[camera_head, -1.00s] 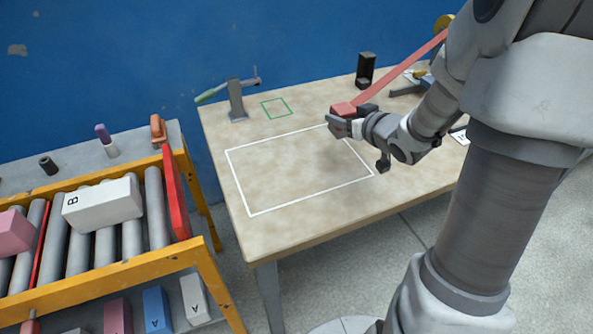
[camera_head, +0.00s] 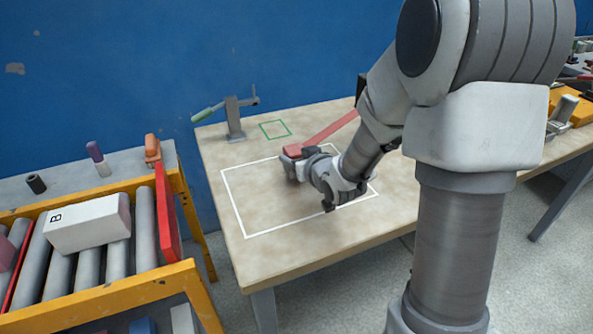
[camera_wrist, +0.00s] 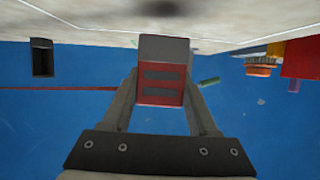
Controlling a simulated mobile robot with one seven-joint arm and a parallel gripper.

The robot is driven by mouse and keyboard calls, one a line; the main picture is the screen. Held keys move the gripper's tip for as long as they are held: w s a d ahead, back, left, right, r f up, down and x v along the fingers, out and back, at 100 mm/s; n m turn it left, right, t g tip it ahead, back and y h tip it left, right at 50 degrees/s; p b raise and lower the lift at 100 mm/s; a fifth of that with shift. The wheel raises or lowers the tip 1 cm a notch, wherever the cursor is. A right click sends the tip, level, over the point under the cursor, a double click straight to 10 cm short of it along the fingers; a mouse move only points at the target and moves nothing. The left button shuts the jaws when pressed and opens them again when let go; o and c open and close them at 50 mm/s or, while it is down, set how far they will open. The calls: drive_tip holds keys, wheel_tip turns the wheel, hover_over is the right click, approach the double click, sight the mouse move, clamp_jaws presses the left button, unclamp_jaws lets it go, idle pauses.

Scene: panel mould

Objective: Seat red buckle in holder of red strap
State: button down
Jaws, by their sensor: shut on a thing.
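My gripper (camera_head: 291,162) is shut on the red buckle (camera_head: 293,151) and holds it over the white-outlined area of the table. In the wrist view the buckle (camera_wrist: 161,98) sits between my two fingers (camera_wrist: 160,88), with a grey end and dark slots. The red strap (camera_head: 330,130) runs taut from the buckle up to the right, then behind my arm. It shows as a thin red line in the wrist view (camera_wrist: 75,88). An upright black holder (camera_wrist: 42,58) stands apart at the left of the wrist view. It is mostly hidden by my arm in the head view (camera_head: 361,86).
A lever clamp with a green handle (camera_head: 208,112) stands at the table's back left, beside a green square outline (camera_head: 275,130). A roller stand (camera_head: 192,285) with a red side plate is left of the table. The white-outlined area (camera_head: 265,210) is otherwise clear.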

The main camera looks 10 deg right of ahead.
drive_tip(key=shift+f+b, duration=0.4)
drive_tip(key=shift+f, duration=1.2)
drive_tip(key=shift+f, duration=0.1)
drive_tip(key=shift+f+b, duration=0.15)
drive_tip(key=shift+b, duration=0.15)
drive_tip(key=shift+c, duration=0.8)
unclamp_jaws()
